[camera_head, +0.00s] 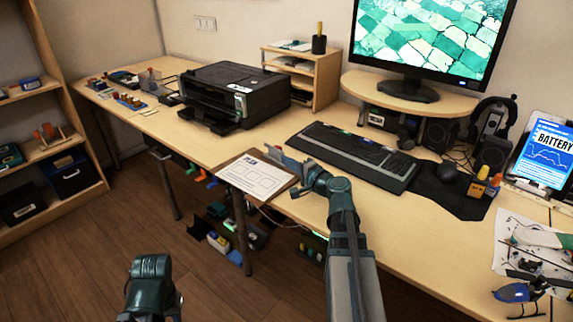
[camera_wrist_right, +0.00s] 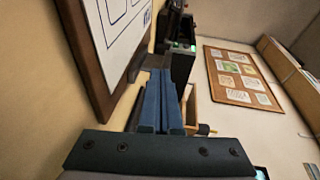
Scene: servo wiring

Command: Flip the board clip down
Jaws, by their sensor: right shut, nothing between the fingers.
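The brown clipboard (camera_head: 228,161) lies on the desk near its front edge, with a white sheet headed "PLAN" (camera_head: 255,178) on it. It also shows at the left of the right wrist view (camera_wrist_right: 85,45). My right gripper (camera_head: 280,157) is at the board's far right edge, its blue fingers (camera_wrist_right: 161,100) shut and empty. In the right wrist view a grey piece (camera_wrist_right: 155,61), perhaps the clip, shows just beyond the fingertips. I cannot tell whether it is up or down, or whether the fingers touch it. Part of my left arm shows at the bottom; its fingers are out of sight.
A black keyboard (camera_head: 352,157) lies right of the gripper. A printer (camera_head: 232,97) and a small wooden shelf (camera_head: 325,86) stand behind. A monitor (camera_head: 430,42) stands on a riser. The desk left of the clipboard is mostly clear.

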